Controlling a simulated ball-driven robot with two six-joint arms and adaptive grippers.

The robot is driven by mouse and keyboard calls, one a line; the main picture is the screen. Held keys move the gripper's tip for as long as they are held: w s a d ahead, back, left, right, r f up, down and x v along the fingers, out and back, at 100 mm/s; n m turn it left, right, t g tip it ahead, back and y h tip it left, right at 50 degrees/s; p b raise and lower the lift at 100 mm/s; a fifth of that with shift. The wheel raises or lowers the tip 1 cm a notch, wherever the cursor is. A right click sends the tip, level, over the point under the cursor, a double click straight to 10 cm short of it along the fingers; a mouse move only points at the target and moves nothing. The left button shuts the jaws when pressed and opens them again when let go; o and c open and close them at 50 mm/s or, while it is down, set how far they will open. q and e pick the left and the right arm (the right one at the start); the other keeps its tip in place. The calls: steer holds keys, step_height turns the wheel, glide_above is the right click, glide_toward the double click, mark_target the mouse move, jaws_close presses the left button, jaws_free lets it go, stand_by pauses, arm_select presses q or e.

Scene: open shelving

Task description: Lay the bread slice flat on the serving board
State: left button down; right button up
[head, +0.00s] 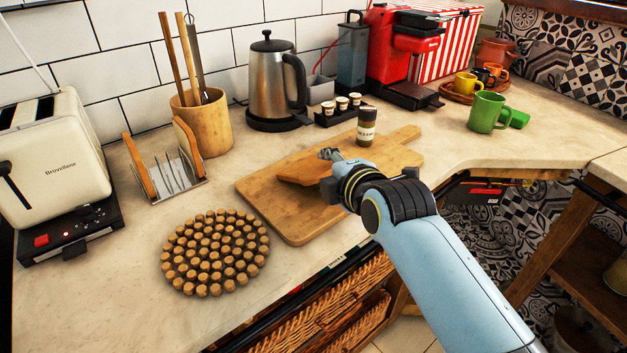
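The wooden serving board (290,222) lies on the counter in the head view, its handle pointing to the back right. A brown bread slice (300,173) is over the middle of the board, seen at a shallow angle. I cannot tell whether it touches the board. My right gripper (328,161) reaches in from the right at the slice's right end and appears shut on it; one finger shows above the slice, the other is hidden. My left gripper is not in view.
A toast rack (172,184) with bread slices stands left of the board, beside a utensil pot (205,127). A round cork trivet (215,252) lies front left. A dark jar (366,126) stands at the board's back edge. A kettle (272,83) is behind.

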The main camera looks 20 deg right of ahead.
steer(key=p+v, duration=0.7)
steer(key=shift+s+r, duration=0.15)
steer(key=shift+r, duration=0.05)
steer(key=shift+s, duration=0.4)
